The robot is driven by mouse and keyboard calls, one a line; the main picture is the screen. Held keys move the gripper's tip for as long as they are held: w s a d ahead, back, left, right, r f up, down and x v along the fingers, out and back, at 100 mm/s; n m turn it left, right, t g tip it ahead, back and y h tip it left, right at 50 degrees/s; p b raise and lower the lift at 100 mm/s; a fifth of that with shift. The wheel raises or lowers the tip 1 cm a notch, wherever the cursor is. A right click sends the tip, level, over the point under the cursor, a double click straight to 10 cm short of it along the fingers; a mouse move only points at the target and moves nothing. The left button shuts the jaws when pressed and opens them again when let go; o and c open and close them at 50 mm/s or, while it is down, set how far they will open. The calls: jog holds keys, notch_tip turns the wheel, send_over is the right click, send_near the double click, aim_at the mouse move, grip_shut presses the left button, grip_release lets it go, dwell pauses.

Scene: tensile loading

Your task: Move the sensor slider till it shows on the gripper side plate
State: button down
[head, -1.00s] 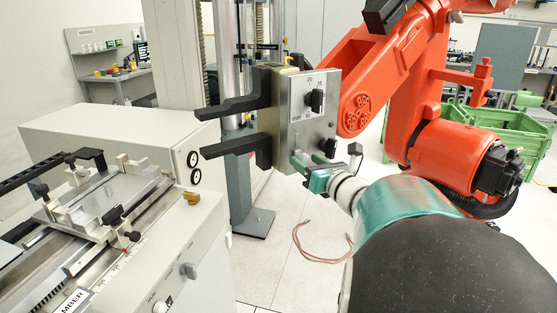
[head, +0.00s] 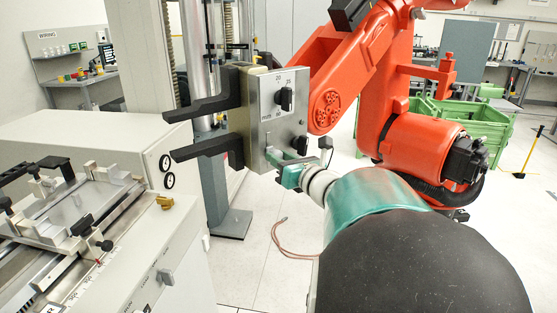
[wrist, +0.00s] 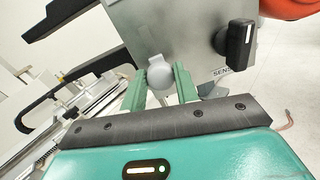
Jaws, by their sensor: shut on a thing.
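The gripper side plate (head: 283,99) is a grey metal face on the black-jawed gripper (head: 207,107) of the orange robot. It carries two black knobs and a dial scale in the head view. The plate also shows in the wrist view (wrist: 185,35), with one black knob (wrist: 236,45) and a partly covered label reading "SENS". The sensor slider (wrist: 159,73) is a small light-grey piece at the plate's lower edge. My gripper (wrist: 160,88), with green fingers, is shut on it, one finger on each side. In the head view my gripper (head: 287,166) is at the plate's lower edge, the slider hard to make out.
The orange robot arm (head: 375,75) stands close behind the plate. A white machine with a metal slide bed (head: 80,205) is at the left. Green crates (head: 470,130) are at the right.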

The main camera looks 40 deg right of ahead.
jog(key=c, duration=1.1)
grip_release()
jog(key=shift+o, duration=0.2)
jog(key=shift+s, duration=0.15)
jog(key=s+a, duration=0.1)
jog(key=s, duration=1.2)
jog(key=shift+s+a, duration=0.25)
